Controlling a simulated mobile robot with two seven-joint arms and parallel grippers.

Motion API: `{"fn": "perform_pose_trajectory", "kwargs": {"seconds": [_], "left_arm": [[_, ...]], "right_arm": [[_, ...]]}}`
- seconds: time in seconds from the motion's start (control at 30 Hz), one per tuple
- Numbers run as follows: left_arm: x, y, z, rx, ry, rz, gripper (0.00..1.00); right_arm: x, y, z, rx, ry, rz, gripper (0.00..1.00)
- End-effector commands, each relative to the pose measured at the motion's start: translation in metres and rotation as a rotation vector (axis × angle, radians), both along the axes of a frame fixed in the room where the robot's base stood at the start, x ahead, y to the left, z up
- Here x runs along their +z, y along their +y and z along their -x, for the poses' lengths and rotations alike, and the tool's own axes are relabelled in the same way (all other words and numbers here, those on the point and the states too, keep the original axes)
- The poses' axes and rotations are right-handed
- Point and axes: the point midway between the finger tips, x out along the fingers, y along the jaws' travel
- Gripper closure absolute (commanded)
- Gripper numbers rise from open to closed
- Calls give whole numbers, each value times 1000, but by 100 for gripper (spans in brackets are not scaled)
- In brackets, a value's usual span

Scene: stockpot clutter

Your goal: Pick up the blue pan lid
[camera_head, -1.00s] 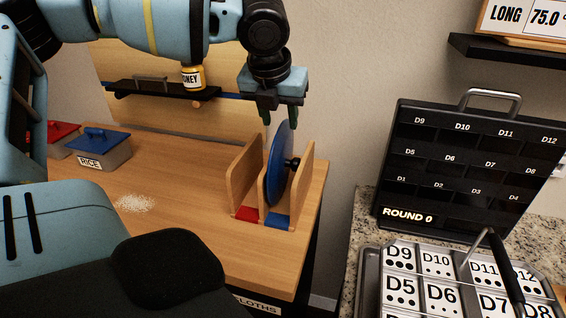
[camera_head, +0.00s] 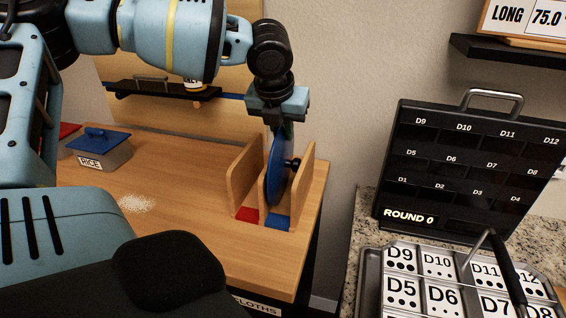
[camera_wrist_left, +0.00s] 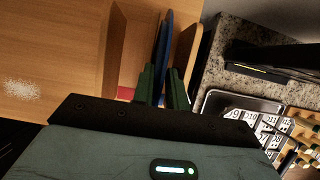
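The blue pan lid (camera_head: 277,172) stands upright on edge in the wooden rack (camera_head: 304,180), in the slot with the blue mark (camera_head: 277,221). Its black knob (camera_head: 293,163) faces right. My left gripper (camera_head: 282,130) points down over the lid's top edge. In the left wrist view the two green fingers (camera_wrist_left: 163,82) stand close together, one on each side of the lid's blue rim (camera_wrist_left: 165,40), and look shut on it. The lid still sits low in the rack. My right gripper is not in view.
The rack's red-marked slot (camera_head: 247,214) is empty. A blue-lidded RICE box (camera_head: 101,152) and spilled white grains (camera_head: 136,203) are on the table to the left. A black shelf (camera_head: 160,90) is behind. A counter with a numbered tray (camera_head: 420,262) and black board (camera_head: 450,185) is right.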

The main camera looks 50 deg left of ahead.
Motion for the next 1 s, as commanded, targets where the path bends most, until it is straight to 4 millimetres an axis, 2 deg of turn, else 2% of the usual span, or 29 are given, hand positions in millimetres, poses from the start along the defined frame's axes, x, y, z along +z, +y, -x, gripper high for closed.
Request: {"fn": "perform_pose_trajectory", "kwargs": {"seconds": [0.1, 0.57, 0.67, 0.77, 1.0], "left_arm": [[0, 0, 0, 0, 0, 0, 100], [5, 0, 0, 1, -3, 0, 100], [15, 1, -1, 1, -4, -2, 100], [34, 0, -1, 1, -7, -1, 100], [95, 0, 0, 1, -7, -2, 100]], "right_arm": [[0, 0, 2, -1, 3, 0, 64], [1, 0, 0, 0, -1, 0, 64], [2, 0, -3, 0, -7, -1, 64], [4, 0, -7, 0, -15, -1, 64], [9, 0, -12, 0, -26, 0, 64]]}}
